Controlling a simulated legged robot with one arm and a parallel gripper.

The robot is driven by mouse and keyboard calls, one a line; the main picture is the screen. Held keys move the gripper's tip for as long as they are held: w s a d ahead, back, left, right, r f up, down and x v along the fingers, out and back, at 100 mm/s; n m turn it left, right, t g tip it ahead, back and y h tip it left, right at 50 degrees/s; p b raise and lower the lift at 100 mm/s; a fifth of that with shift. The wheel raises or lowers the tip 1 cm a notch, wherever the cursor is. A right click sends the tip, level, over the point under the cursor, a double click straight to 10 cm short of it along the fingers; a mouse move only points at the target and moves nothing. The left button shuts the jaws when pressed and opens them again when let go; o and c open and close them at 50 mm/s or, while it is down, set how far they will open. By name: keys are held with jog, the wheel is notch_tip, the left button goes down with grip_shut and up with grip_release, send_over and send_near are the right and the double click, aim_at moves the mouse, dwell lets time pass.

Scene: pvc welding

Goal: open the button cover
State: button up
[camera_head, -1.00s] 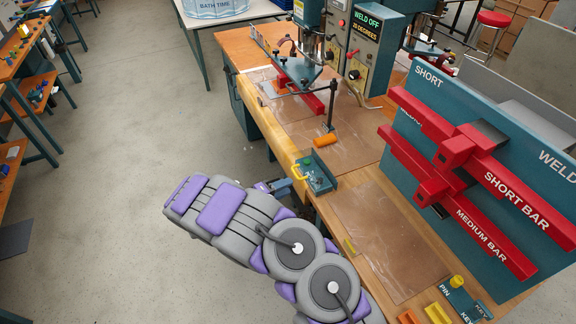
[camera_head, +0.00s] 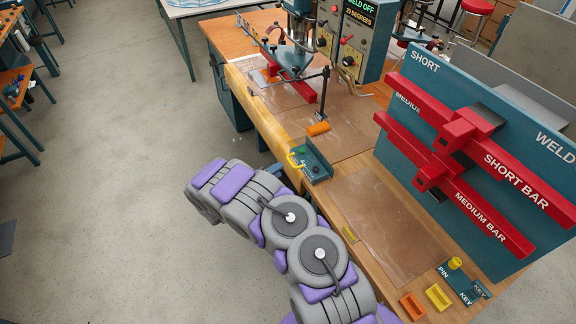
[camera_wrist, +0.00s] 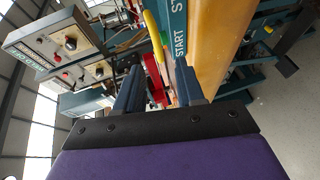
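In the wrist view, a teal panel lettered START (camera_wrist: 180,40) and a yellow bar (camera_wrist: 154,34) lie ahead of the fingertips. My gripper (camera_wrist: 158,80) is open, with a gap between its two dark fingers and nothing gripped. In the head view, my arm mostly hides the gripper, just left of and below the box.
The workbench (camera_head: 262,105) carries a welding machine (camera_head: 300,50) at the back. A teal board (camera_head: 425,75) with red bars stands on the right. Open floor (camera_head: 110,150) lies left of the bench.

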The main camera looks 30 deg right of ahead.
aim_at(291, 162)
jog(key=b+x, duration=0.1)
jog(key=x, duration=0.8)
jog(key=shift+s, duration=0.45)
jog(key=shift+a+r, duration=0.15)
jog(key=shift+a, duration=0.45)
jog(key=shift+c, duration=0.2)
jog(key=shift+d, duration=0.55)
jog(key=c, duration=0.5)
jog(key=shift+a, duration=0.15)
grip_shut()
